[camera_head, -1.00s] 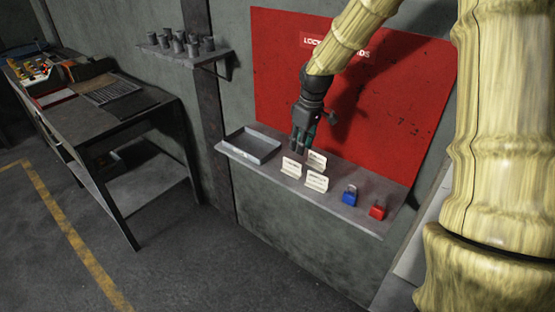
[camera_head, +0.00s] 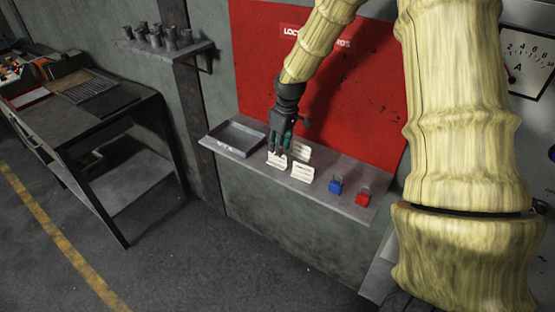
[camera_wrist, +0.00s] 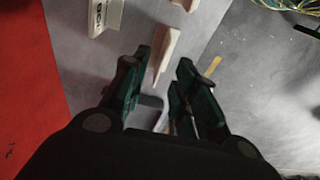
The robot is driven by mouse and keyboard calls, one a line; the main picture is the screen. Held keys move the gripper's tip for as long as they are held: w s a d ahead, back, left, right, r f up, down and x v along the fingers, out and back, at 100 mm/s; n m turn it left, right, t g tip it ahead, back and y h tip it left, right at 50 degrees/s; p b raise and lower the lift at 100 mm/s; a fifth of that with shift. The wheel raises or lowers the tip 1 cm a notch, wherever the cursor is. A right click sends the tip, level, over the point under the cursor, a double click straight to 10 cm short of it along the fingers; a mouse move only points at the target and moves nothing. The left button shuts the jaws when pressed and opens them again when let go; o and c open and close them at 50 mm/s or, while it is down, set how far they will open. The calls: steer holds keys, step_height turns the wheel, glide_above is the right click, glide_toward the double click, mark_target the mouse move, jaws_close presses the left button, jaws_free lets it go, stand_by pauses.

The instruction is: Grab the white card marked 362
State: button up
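Three white cards stand on the grey shelf (camera_head: 252,168): a front-left card (camera_head: 277,161), a rear card (camera_head: 304,150) and a front-right card (camera_head: 302,172). Their markings are too small to read, so I cannot tell which is 362. My gripper (camera_head: 279,150) points down just above and behind the front-left card. In the wrist view my gripper (camera_wrist: 162,62) is open, with one card (camera_wrist: 165,54) seen nearly edge-on at the fingertips, not clasped. Another card (camera_wrist: 99,16) with dark print is at the upper left, and part of a third (camera_wrist: 187,5) shows at the top edge.
A shallow grey tray (camera_head: 234,138) lies at the shelf's left end. A blue padlock (camera_head: 336,184) and a red padlock (camera_head: 362,198) stand to the right of the cards. The red board (camera_head: 345,100) rises behind the shelf.

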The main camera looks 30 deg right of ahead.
mark_target(277, 158)
steer(key=shift+w+a+f+p, duration=0.15)
steer(key=shift+f+p, duration=0.4)
steer(key=shift+f, duration=0.6)
steer(key=shift+w+f+p, duration=0.15)
steer(key=shift+f+p, duration=0.4)
steer(key=shift+f, duration=0.6)
jaws_close()
